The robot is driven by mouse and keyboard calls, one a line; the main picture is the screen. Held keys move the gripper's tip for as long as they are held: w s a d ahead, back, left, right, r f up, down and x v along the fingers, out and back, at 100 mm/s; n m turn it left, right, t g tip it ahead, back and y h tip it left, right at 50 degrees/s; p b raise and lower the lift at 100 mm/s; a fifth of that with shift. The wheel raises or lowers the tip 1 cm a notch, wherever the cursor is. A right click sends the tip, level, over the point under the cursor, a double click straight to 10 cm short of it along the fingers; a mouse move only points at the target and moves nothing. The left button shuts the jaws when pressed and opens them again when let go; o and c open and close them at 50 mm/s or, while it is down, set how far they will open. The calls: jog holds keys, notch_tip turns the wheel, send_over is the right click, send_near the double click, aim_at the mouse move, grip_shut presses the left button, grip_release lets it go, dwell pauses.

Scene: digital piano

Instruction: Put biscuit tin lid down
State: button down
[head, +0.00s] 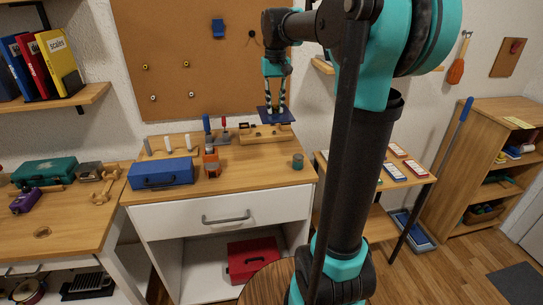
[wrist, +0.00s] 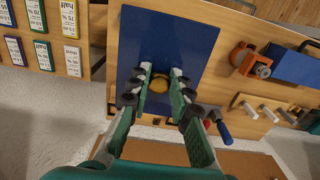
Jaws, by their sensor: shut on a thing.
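The biscuit tin lid looks like a flat dark blue rectangular panel (head: 284,117) with a round brass-coloured knob (wrist: 159,84). In the head view my gripper (head: 275,103) points down, with the lid level below its fingers, above the back right of the wooden worktop. In the wrist view my gripper (wrist: 154,82) is shut on the knob, and the blue lid (wrist: 165,40) spreads out beneath the fingers. The lid appears raised above the worktop; the exact gap cannot be told. I cannot make out a matching tin; the lid hides part of what lies below.
The worktop (head: 235,180) holds a blue case (head: 162,173), an orange tool (head: 211,161), a peg rack (head: 170,147), a wooden block (head: 263,134) and a teal cup (head: 298,162). A corkboard (head: 190,65) hangs behind. The worktop's front middle is clear.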

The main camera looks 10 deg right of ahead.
jog(key=shift+w+f, duration=0.25)
jog(key=shift+f, duration=0.05)
notch_tip(320, 180, down, 19)
jog(key=shift+f, duration=0.2)
jog(key=c, duration=1.4)
grip_release()
jog(key=shift+f, duration=0.1)
